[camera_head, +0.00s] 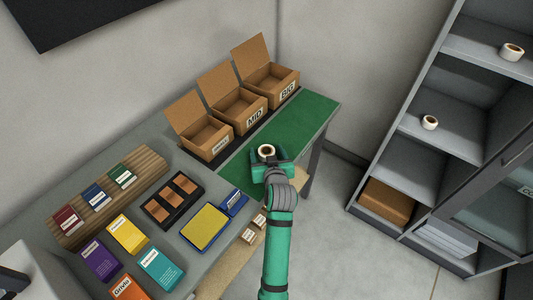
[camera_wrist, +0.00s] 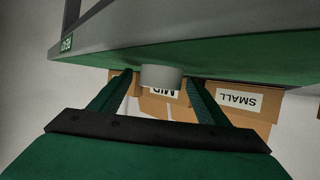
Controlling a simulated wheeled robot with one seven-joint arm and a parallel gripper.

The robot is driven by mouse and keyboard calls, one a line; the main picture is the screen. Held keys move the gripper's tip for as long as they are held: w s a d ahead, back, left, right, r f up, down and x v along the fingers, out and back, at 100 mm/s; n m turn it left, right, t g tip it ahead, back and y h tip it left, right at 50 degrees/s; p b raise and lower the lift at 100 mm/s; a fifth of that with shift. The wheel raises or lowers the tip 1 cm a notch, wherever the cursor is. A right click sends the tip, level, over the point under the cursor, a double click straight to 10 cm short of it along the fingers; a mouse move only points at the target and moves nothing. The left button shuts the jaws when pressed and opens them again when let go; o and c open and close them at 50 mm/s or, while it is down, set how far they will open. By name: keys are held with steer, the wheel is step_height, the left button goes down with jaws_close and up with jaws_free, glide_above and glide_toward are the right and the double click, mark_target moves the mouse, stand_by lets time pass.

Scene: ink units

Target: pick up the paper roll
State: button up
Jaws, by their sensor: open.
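A white paper roll (camera_head: 266,150) with a brown rim around its hole stands upright on the green mat (camera_head: 306,119), near the front edge of the table. My gripper (camera_head: 269,164) is low at that edge, right by the roll. In the wrist view, which is upside down, the roll (camera_wrist: 161,77) sits between the tips of the two green fingers of my gripper (camera_wrist: 158,82). The fingers are open, with a small gap visible on each side of the roll. The head view partly hides the roll's lower side behind my gripper.
Open cardboard boxes, among them the MID box (camera_head: 238,108), line the back of the table. A black tray (camera_head: 172,200) and a yellow pad (camera_head: 205,227) lie to the left. A shelf (camera_head: 408,165) at right holds two more rolls (camera_head: 512,52) (camera_head: 430,122).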

steer(key=shift+w+a+f, duration=0.1)
steer(key=shift+w, duration=0.25)
steer(key=shift+c, duration=0.5)
steer(key=c, duration=1)
steer(key=shift+c, duration=0.2)
